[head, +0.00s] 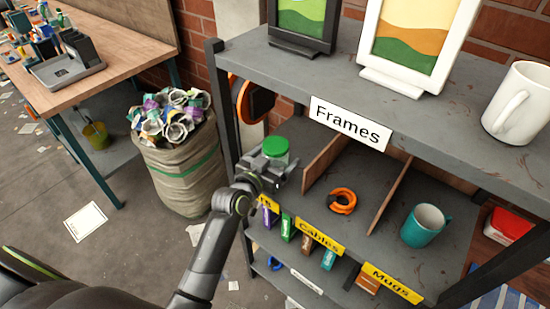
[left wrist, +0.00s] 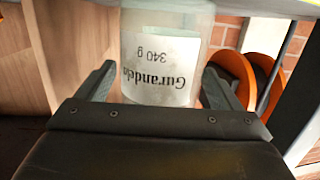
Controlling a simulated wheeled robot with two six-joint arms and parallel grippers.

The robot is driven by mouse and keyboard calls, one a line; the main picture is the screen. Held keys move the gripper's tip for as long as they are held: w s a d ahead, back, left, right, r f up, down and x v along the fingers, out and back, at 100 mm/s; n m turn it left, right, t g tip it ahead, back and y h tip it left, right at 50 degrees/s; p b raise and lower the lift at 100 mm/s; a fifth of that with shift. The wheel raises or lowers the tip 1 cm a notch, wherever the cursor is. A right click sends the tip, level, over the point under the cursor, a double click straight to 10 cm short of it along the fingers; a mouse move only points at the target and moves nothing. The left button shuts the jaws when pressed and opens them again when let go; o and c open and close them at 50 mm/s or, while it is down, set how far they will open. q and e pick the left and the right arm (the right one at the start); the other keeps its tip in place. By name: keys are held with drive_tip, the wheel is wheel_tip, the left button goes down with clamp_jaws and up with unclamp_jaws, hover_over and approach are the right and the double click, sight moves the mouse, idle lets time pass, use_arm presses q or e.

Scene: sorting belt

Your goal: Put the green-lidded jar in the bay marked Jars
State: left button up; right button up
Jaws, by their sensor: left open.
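The green-lidded jar (head: 275,148) is at the left bay of the middle shelf. Its yellow sign (head: 267,203) is partly covered by my arm, and only the end "rs" shows. My left gripper (head: 272,166) is open, with its fingers on either side of the jar's lower part. In the left wrist view the clear jar (left wrist: 165,60) stands between the two open fingers (left wrist: 165,88), its white label reading "Guranda 340 g" upside down. The jar's base is hidden, so I cannot tell whether it rests on the shelf.
Wooden dividers (head: 322,158) separate the bays. An orange cable coil (head: 342,201) lies in the Cables bay and a teal mug (head: 425,225) in the Mugs bay. The Frames shelf (head: 330,72) overhangs above. A full sack (head: 180,172) stands left of the rack.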

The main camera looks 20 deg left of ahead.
use_arm(q)
drive_tip(key=shift+r, duration=0.15)
drive_tip(key=shift+s, duration=0.1)
drive_tip(key=b+v, duration=0.2)
drive_tip(key=v, duration=1)
